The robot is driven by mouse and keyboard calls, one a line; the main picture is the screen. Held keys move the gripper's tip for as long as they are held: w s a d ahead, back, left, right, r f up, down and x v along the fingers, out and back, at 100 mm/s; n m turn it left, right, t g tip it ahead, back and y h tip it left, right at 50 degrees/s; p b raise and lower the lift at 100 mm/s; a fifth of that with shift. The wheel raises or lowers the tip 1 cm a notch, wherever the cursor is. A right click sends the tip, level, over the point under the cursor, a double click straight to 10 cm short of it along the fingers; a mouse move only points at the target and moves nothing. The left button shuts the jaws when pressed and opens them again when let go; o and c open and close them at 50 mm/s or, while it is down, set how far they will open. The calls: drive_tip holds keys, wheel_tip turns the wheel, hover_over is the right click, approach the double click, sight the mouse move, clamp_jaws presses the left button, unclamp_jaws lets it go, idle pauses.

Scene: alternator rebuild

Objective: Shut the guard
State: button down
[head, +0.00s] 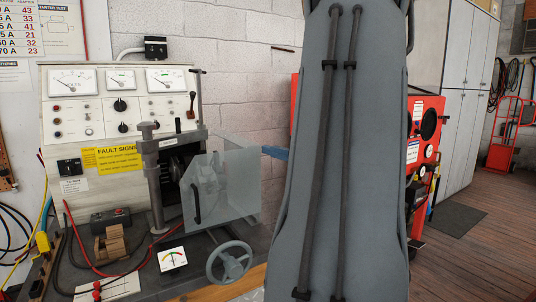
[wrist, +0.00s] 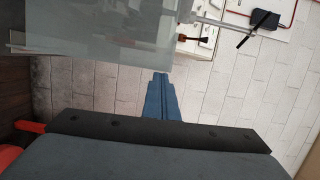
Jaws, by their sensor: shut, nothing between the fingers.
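The guard (head: 230,190) is a clear, greyish panel with a black handle (head: 196,204) on the test bench in the head view. It stands swung out, and a dark opening (head: 172,165) shows to its left. Parts inside blur through the panel. The guard also fills the upper left of the wrist view (wrist: 100,55). My gripper (wrist: 161,76) has blue fingers, shut together and empty. In the head view its blue tip (head: 270,151) shows just right of the guard's upper edge. My arm hides the rest. I cannot tell if it touches the guard.
A grey handwheel (head: 229,262) sits below the guard, and a grey post (head: 152,185) stands left of the opening. The meter panel (head: 120,105) is behind. A red machine (head: 425,140) stands to the right, partly behind my arm. Open floor (head: 470,235) lies at far right.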

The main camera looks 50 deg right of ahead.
drive_tip(key=shift+w+a, duration=0.1)
drive_tip(key=shift+a, duration=0.25)
drive_tip(key=s+d+b, duration=0.3)
drive_tip(key=s+d, duration=0.1)
drive_tip(key=s, duration=0.7)
drive_tip(key=shift+s+b, duration=0.25)
drive_tip(key=shift+b, duration=0.1)
drive_tip(key=shift+a, duration=0.15)
